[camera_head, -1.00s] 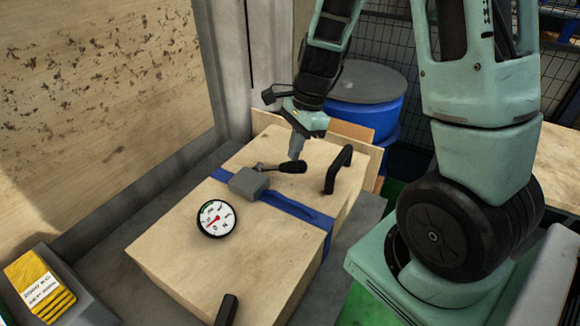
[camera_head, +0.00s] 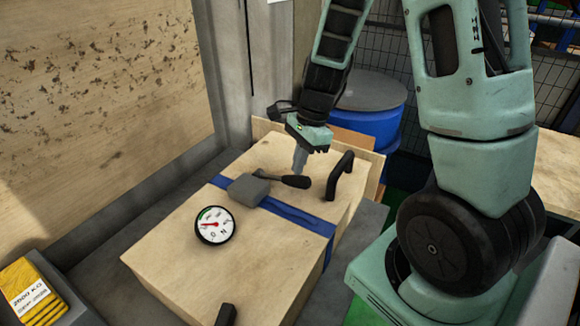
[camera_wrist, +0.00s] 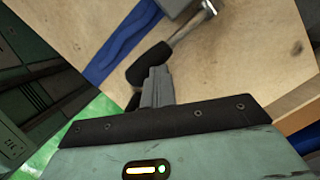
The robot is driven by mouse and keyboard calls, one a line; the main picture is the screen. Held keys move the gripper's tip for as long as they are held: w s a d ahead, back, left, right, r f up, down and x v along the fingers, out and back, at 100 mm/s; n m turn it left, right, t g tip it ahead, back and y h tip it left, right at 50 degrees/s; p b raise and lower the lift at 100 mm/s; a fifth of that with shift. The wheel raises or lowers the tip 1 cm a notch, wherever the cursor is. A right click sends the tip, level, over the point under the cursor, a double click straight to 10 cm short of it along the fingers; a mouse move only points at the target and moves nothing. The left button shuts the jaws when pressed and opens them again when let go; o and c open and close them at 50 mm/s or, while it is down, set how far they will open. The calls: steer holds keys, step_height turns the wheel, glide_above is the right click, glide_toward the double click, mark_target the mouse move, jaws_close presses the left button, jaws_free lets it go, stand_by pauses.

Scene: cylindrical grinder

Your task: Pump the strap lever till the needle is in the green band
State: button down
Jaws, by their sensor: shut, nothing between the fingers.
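The wooden crate (camera_head: 170,255) has a blue strap (camera_head: 300,210) across its top. A grey ratchet block (camera_head: 248,190) sits on the strap, with a lever whose black grip (camera_head: 296,182) points right. My gripper (camera_head: 299,170) is shut and empty, pointing down with its tips at the grip from above; contact looks likely. In the wrist view the shut fingers (camera_wrist: 157,86) overlap the black grip (camera_wrist: 150,62), hiding part of it. The round white gauge (camera_head: 214,225) lies on the crate top; its red needle points left, close to the green band at upper left.
A black arched handle (camera_head: 340,176) stands on the crate just right of the lever. Another black handle (camera_head: 226,314) is at the near edge. A blue drum (camera_head: 365,110) stands behind. Yellow labelled packs (camera_head: 30,292) lie at lower left.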

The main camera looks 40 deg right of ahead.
steer(key=shift+s+d+r, duration=0.1)
steer(key=shift+d+r, duration=0.1)
steer(key=shift+d, duration=0.3)
steer(key=shift+s+d+r, duration=0.1)
steer(key=shift+d+r, duration=0.05)
steer(key=shift+d, duration=0.35)
steer(key=v, duration=1.7)
steer(key=shift+r, duration=0.15)
steer(key=w+a+f+h+p, duration=0.1)
steer(key=a+f+p, duration=0.5)
steer(key=p, duration=0.8)
steer(key=shift+a+f+h, duration=0.3)
steer(key=shift+a+f, duration=0.1)
steer(key=shift+f, duration=0.4)
